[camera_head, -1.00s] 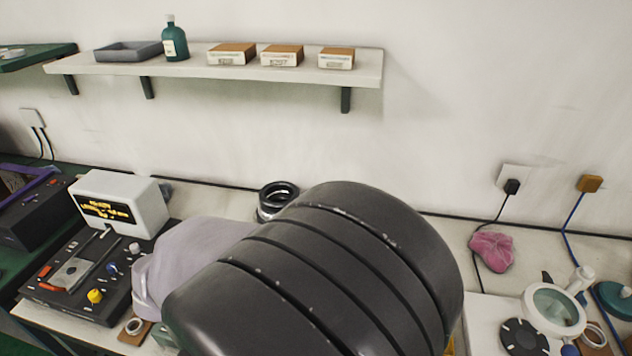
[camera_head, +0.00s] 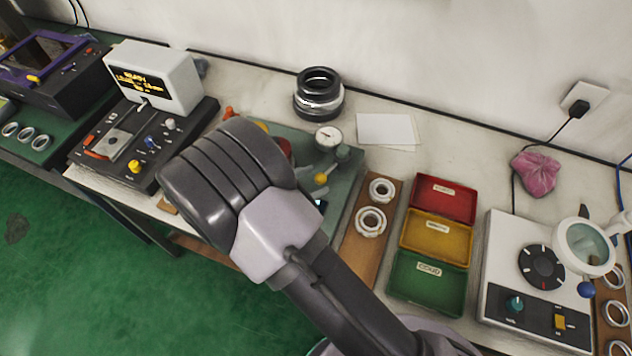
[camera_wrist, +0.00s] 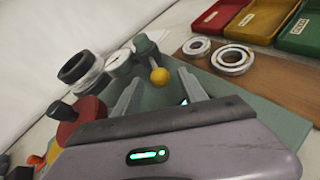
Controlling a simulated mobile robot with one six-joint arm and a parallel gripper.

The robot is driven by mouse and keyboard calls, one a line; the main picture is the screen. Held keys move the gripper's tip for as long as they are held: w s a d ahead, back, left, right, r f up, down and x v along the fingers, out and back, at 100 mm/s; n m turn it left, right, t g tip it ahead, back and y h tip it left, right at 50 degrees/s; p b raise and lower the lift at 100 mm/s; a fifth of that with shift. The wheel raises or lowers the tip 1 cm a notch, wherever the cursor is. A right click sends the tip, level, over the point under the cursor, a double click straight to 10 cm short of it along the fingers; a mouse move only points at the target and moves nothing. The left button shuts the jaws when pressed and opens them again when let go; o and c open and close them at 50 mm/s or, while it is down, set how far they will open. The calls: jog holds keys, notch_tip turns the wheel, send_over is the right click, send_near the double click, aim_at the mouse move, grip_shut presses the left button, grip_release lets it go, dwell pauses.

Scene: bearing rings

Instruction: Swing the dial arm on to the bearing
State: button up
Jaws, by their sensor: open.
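The dial gauge (camera_head: 328,137), with a round white face, stands on the green fixture plate (camera_head: 345,192). A yellow ball knob (camera_head: 320,178) sits in front of it, beside a green post (camera_head: 343,153). In the wrist view the yellow knob (camera_wrist: 160,75) shows between the spread fingers of my gripper (camera_wrist: 159,84), beyond or near their tips; contact cannot be told. My gripper is open and empty. A red round part (camera_wrist: 80,122) with a dark knob is left of the fingers. No bearing is clearly visible on the fixture; my arm hides part of it in the head view.
A wooden board (camera_head: 358,258) with two bearing rings lies right of the fixture, beside red, yellow and green trays (camera_head: 428,282). A stack of black rings (camera_head: 319,94) stands behind. A readout box (camera_head: 155,75) is left, a dial-knob panel (camera_head: 535,290) right. White paper (camera_head: 387,130) lies behind.

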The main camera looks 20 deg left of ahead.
jog(key=shift+x, duration=0.85)
grip_shut()
dwell(0.8)
